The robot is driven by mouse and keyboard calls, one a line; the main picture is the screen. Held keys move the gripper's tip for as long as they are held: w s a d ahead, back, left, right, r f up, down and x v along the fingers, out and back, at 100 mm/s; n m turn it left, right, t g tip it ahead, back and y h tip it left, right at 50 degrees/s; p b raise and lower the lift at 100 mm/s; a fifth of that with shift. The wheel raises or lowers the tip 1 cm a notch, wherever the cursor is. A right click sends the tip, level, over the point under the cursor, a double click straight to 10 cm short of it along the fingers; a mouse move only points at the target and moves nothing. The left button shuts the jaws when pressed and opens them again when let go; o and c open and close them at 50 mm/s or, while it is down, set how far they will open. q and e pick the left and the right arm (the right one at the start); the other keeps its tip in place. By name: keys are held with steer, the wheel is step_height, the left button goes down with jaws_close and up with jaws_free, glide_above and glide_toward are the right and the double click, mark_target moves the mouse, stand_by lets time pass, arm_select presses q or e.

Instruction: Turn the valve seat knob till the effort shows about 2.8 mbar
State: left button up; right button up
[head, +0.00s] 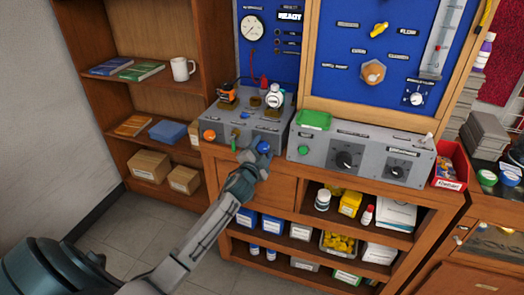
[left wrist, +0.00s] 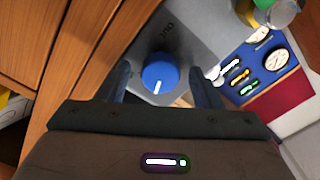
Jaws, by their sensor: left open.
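A blue round knob (head: 263,147) sits on the sloped front of a grey bench unit (head: 222,122). In the left wrist view the blue knob (left wrist: 159,74) has a white pointer line and lies between my two fingers, with a gap on each side. My left gripper (head: 257,156) is open at this knob and partly hides it in the head view. Whether it is the valve seat knob I cannot tell; most labels are too small to read. A round white gauge (head: 252,27) is on the blue panel; its reading is too small to tell. My right gripper is not in view.
A second grey box (head: 318,150) with black dials stands to the right. Wooden shelves (head: 298,214) lie below my gripper.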

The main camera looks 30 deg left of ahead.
arm_select(q)
steer(key=shift+s, duration=0.1)
steer(key=b+v, duration=0.2)
steer(key=v, duration=0.8)
steer(key=shift+s, duration=0.35)
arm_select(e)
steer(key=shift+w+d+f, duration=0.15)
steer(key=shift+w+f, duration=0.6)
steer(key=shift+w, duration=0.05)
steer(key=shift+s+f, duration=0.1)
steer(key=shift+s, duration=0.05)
